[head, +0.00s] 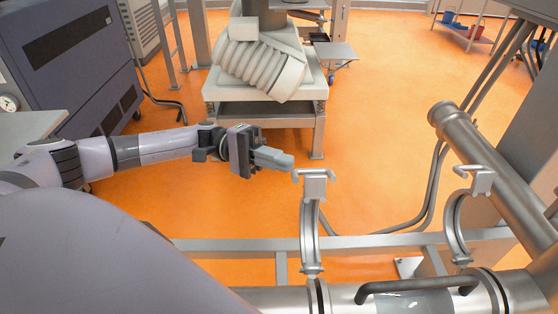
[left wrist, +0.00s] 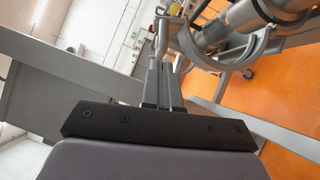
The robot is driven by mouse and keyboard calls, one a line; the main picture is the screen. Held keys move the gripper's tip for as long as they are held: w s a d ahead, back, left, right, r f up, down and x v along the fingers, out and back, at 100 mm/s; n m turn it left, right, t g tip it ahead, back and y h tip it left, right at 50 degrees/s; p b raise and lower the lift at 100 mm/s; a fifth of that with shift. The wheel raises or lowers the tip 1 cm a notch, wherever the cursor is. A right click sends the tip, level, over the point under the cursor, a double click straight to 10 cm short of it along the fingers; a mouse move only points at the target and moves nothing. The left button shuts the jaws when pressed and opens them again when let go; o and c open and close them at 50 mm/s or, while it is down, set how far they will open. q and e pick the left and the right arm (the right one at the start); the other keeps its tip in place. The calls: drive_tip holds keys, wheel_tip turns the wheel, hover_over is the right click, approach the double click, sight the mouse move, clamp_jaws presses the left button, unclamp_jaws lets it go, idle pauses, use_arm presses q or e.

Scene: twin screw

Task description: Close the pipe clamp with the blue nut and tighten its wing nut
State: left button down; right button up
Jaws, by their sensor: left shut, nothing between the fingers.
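Two metal pipe clamps stand open on the pipe in the head view. The left clamp (head: 308,230) has its curved half raised, with a T-shaped wing nut (head: 315,178) at its top. The right clamp (head: 455,225) is also raised, with its own wing nut (head: 476,180). I see no blue colour on either nut. My left gripper (head: 289,160) is shut and empty, its fingertips just left of the left clamp's wing nut; I cannot tell whether they touch. In the left wrist view, the shut fingers (left wrist: 161,75) show beside a curved clamp (left wrist: 235,50). My right gripper is not in view.
A horizontal pipe with a dark handle (head: 415,288) runs along the bottom right. A thick slanted pipe (head: 490,160) stands at the right. A metal rail (head: 230,245) crosses behind the clamps. Open orange floor lies beyond.

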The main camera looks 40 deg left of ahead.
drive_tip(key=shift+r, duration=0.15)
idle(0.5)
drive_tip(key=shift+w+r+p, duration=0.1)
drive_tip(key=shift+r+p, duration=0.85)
drive_tip(key=shift+p, duration=0.2)
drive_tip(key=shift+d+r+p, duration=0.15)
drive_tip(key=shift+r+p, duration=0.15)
drive_tip(key=shift+p, duration=0.1)
